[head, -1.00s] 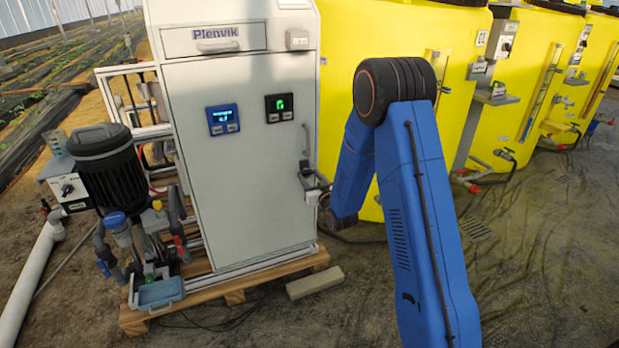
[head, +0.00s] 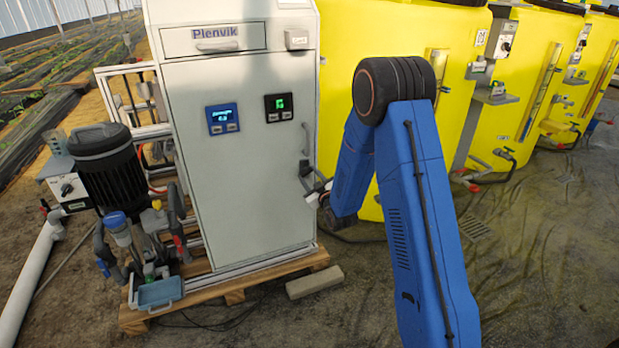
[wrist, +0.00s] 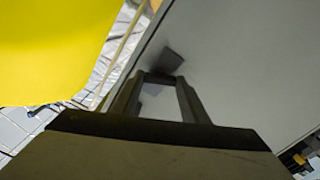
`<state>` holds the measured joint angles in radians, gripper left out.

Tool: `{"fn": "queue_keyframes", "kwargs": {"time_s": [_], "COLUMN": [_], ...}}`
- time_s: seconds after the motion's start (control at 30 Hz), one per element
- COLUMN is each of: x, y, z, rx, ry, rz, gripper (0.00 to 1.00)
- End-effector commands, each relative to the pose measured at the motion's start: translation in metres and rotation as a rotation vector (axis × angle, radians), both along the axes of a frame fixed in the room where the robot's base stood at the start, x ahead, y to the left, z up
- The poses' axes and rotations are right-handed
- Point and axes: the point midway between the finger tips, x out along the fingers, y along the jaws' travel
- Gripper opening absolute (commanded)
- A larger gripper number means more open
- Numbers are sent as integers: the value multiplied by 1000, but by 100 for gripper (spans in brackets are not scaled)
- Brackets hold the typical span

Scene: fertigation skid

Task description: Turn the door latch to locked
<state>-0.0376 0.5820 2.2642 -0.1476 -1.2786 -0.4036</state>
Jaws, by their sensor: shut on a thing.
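The door latch (head: 305,170) is a small dark piece on the right edge of the grey cabinet door (head: 245,190), below the door handle (head: 305,139). My gripper (head: 309,187) is at the latch and shut on it, largely covering it in the head view. In the wrist view, the two dark fingers of my gripper (wrist: 163,82) reach to the door face, where a dark patch shows at their tips. The latch's exact angle is too small and too hidden to tell. The door looks closed.
Yellow tanks (head: 400,45) stand right of the cabinet. A pump (head: 108,170) stands at its left. The cabinet is on a wooden pallet (head: 235,290), with a grey block (head: 314,282) on the ground in front. Open ground lies at the lower right.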

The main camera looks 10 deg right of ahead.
Motion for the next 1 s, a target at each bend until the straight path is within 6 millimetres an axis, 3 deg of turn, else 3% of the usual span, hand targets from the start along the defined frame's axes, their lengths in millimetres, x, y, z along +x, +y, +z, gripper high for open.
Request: {"fn": "queue_keyframes", "kwargs": {"time_s": [1.0], "x": [0], "y": [0], "z": [0], "rx": [-912], "ry": [-165], "rz": [1], "gripper": [18]}}
